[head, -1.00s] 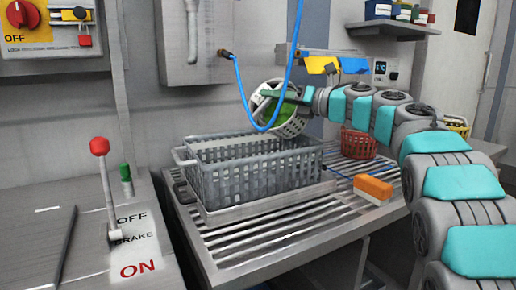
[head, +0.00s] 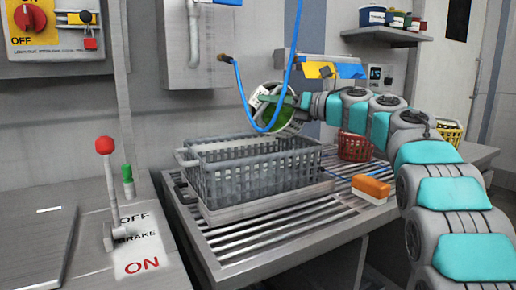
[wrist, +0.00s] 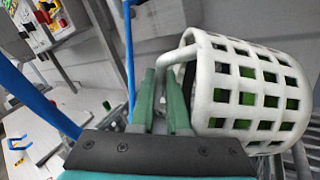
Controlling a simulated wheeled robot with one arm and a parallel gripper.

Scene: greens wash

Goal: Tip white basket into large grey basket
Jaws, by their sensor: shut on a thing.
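The large grey basket (head: 235,178) stands upright in a shallow tray on the slatted bench. The white basket (head: 292,126) is held in the air above its back right part, tilted on its side with its mouth facing left. Green contents show inside the white basket, and they also show through its holes in the wrist view (wrist: 238,80). My gripper (wrist: 160,92) is shut on the white basket's handle, with the basket to the right of the fingers. The inside of the grey basket is mostly hidden by its walls.
A blue hose (head: 240,85) hangs in front of the white basket and my gripper. A red basket (head: 355,146) and an orange-and-white block (head: 371,188) are to the right on the bench. A red-knobbed lever (head: 105,146) stands at left.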

